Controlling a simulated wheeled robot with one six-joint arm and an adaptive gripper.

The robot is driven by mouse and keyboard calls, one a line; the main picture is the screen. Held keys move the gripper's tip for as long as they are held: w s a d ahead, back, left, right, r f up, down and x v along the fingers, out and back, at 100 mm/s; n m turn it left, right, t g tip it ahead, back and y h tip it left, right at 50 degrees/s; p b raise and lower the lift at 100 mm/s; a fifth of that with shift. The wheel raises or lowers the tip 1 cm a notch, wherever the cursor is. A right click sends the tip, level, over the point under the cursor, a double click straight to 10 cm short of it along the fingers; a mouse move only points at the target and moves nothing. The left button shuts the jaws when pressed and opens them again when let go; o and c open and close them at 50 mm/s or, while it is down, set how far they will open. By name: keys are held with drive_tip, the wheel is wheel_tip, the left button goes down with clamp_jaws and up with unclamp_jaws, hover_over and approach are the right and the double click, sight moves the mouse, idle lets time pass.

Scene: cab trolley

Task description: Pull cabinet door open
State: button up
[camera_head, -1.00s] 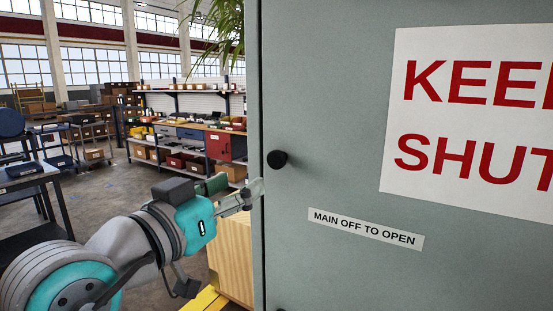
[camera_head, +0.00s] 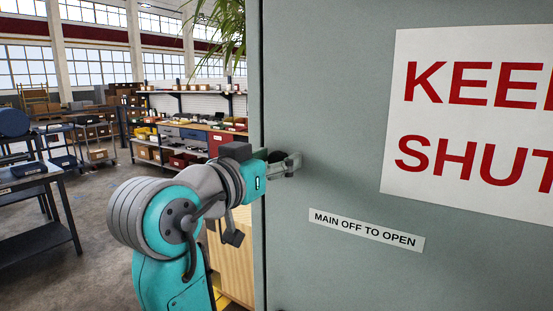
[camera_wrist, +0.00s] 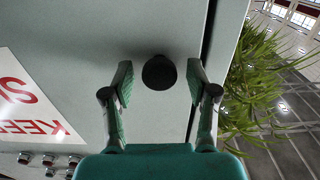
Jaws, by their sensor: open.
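The grey-green cabinet door (camera_head: 340,110) fills the right half of the head view. It looks shut, with a dark seam along its edge in the wrist view (camera_wrist: 205,30). Its round black knob (camera_wrist: 159,73) shows between the fingertips of my gripper (camera_wrist: 161,88) in the wrist view, slightly beyond them. My gripper is open, with a finger on each side of the knob and a gap to each. In the head view my gripper (camera_head: 290,164) is at the door's left edge and hides most of the knob.
A large KEEP SHUT sign (camera_head: 470,120) and a small label (camera_head: 366,230) are on the door. A plant (camera_wrist: 255,80) hangs beside the cabinet edge. A wooden crate (camera_head: 232,255) stands left of the cabinet. Open floor (camera_head: 100,200) lies further left.

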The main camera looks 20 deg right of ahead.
drive_tip(key=shift+w+d, duration=0.2)
drive_tip(key=shift+d, duration=0.1)
clamp_jaws()
